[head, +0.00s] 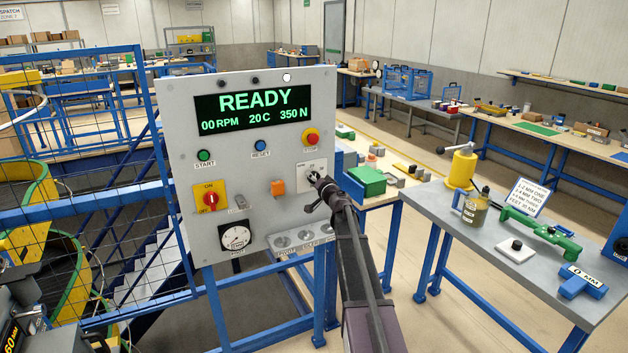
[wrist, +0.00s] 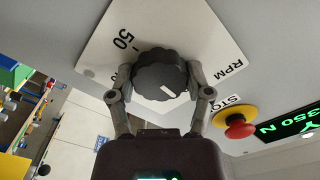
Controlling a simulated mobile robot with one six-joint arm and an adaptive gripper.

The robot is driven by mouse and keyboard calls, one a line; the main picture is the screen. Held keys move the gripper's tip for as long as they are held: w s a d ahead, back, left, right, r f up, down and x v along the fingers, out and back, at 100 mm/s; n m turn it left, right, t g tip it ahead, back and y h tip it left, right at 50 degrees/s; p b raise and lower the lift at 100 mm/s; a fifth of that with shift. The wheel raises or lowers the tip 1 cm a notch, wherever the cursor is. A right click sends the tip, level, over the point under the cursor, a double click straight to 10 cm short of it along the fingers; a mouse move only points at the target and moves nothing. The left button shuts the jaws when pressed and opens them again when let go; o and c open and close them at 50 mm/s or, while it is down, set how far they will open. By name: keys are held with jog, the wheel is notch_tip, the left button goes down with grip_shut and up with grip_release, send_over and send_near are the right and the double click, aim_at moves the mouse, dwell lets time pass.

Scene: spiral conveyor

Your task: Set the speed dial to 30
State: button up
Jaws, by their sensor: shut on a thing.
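The speed dial (wrist: 160,75) is a black knurled knob with a white pointer mark, on a white plate (wrist: 95,52) lettered "RPM" and "50" in the wrist view. My gripper (wrist: 162,84) is shut on it, one finger on each side of the knob. In the head view my gripper (head: 318,186) reaches the dial plate (head: 313,166) at the right side of the control panel (head: 175,120), and mostly hides the knob. The display (head: 252,106) reads "READY", "00 RPM", "20 C" and "350 N". The other scale numbers are hidden or out of view.
A red stop button (head: 311,137) on a yellow base sits just above the dial. An orange part (head: 277,186), a red-and-yellow on/off switch (head: 210,199) and a round gauge (head: 235,238) are left of it. A grey table (head: 480,265) with tools stands to the right.

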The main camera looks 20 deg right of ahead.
jog(key=m, duration=0.5)
jog(key=shift+w+m, duration=0.1)
jog(key=shift+m, duration=0.3)
jog(key=m, duration=0.5)
jog(key=shift+r, duration=0.1)
jog(key=o, duration=1.1)
jog(key=shift+o, duration=0.2)
jog(key=shift+s, duration=0.2)
jog(key=s, duration=1.1)
jog(key=shift+s+d, duration=0.2)
jog(key=shift+s, duration=0.15)
jog(key=shift+a, duration=0.15)
